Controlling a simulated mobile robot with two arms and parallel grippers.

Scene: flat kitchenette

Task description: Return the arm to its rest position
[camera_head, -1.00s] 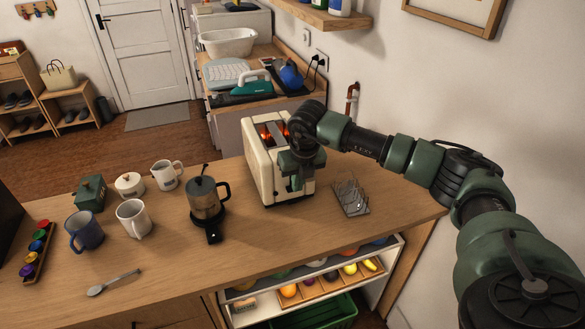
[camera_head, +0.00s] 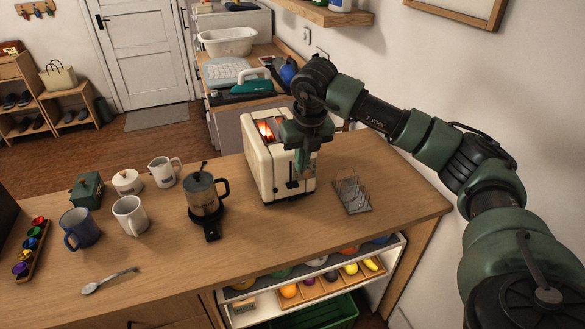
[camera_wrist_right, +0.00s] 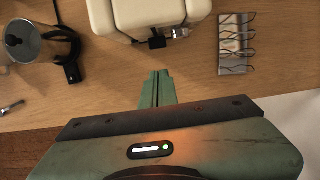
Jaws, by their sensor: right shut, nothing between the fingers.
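My right arm reaches in from the right in the head view. Its gripper (camera_head: 298,178) points down at the near right side of the cream toaster (camera_head: 262,165), and its fingers are shut with nothing between them. In the right wrist view the closed green fingers (camera_wrist_right: 157,88) show apart from the toaster (camera_wrist_right: 150,14), below its dark lever (camera_wrist_right: 157,42). The toaster's slot glows orange; the gripper and wrist hide part of its top and side. My left gripper is not in view.
A wire toast rack (camera_head: 352,193) stands right of the toaster. A coffee pot (camera_head: 205,195) stands left of it, with mugs (camera_head: 130,215) and a spoon (camera_head: 108,281) further left. A wall and shelf (camera_head: 325,12) rise behind the arm. The front right counter is clear.

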